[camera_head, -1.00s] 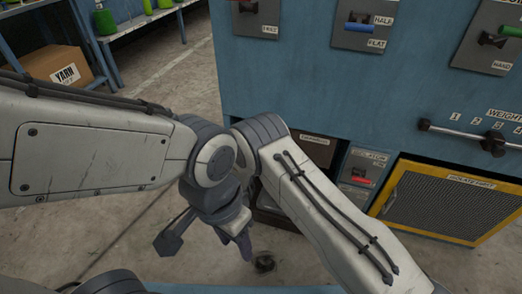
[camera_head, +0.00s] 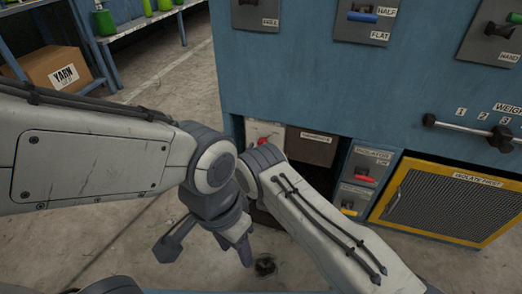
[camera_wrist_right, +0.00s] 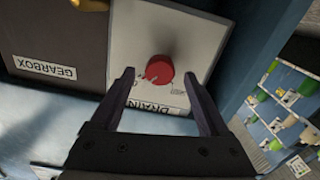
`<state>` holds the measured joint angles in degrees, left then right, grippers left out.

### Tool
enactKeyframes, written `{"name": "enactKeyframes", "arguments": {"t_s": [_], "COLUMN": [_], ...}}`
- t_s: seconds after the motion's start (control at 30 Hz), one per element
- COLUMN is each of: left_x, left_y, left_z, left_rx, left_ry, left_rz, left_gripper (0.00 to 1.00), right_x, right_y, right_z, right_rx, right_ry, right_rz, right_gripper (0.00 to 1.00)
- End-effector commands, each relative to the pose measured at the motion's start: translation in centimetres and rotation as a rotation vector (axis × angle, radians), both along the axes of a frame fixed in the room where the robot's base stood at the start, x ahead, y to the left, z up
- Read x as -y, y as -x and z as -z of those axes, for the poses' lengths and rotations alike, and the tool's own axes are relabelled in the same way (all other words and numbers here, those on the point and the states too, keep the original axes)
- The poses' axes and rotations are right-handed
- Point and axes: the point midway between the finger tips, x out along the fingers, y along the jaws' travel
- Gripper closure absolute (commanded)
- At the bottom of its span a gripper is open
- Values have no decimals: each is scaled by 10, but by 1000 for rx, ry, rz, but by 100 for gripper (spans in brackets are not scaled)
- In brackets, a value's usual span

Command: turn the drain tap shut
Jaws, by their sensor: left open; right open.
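The drain tap is a red round knob (camera_wrist_right: 159,69) on a pale plate (camera_wrist_right: 184,27) labelled DRAIN. In the head view the red knob (camera_head: 264,142) shows low on the blue machine, just above my right arm's joint. My right gripper (camera_wrist_right: 159,76) is open; in its wrist view the fingertips lie left and right of the knob, with gaps on both sides. Whether the fingers reach the knob's depth I cannot tell. In the head view the right gripper is hidden behind the arms. My left gripper (camera_head: 206,252) is open and empty, hanging above the floor.
A brown gearbox panel (camera_head: 311,148) adjoins the drain plate. Red (camera_head: 363,177) and yellow (camera_head: 348,207) handles and a yellow-framed mesh guard (camera_head: 455,203) are to the right. A yarn carton (camera_head: 54,78) sits on the rack at left. Open floor lies before the machine.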

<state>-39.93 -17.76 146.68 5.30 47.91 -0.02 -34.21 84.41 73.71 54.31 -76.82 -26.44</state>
Motion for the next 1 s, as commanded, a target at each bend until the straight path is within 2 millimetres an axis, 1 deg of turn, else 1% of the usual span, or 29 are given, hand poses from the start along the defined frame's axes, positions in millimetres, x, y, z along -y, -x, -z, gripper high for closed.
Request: {"name": "enactKeyframes", "arguments": {"t_s": [0.03, 0.2, 0.47, 0.5, 0.57, 0.6, 0.67, 0.7, 1.0], "left_x": [0, 0, 0, 0, 0, 0, 0, 0, 0], "left_y": [0, 0, 0, 0, 0, 0, 0, 0, 0], "left_z": [6, 9, 9, 9, 9, 9, 9, 9, 9], "left_rx": [0, 0, 0, 0, 0, 0, 0, 0, 0], "left_ry": [0, 0, 0, 0, 0, 0, 0, 0, 0], "left_rz": [0, 0, 0, 0, 0, 0, 0, 0, 0], "left_gripper": [50, 50, 50, 50, 50, 50, 50, 50, 50], "right_x": [3, 6, 6, 6, 6, 6, 6, 6, 6], "right_y": [-7, -18, -20, -20, -20, -20, -19, -19, -19], "right_z": [2, 0, -1, -1, -1, -1, -1, -1, 0], "right_rx": [2, 0, 0, 0, 0, 0, 0, 0, -9], "right_ry": [-2, -1, 0, 0, 0, 0, 0, 0, 28], "right_rz": [2, 0, -1, -1, -1, -1, -1, -1, -1], "right_gripper": [21, 21, 21, 25, 48, 63, 86, 100, 100]}}
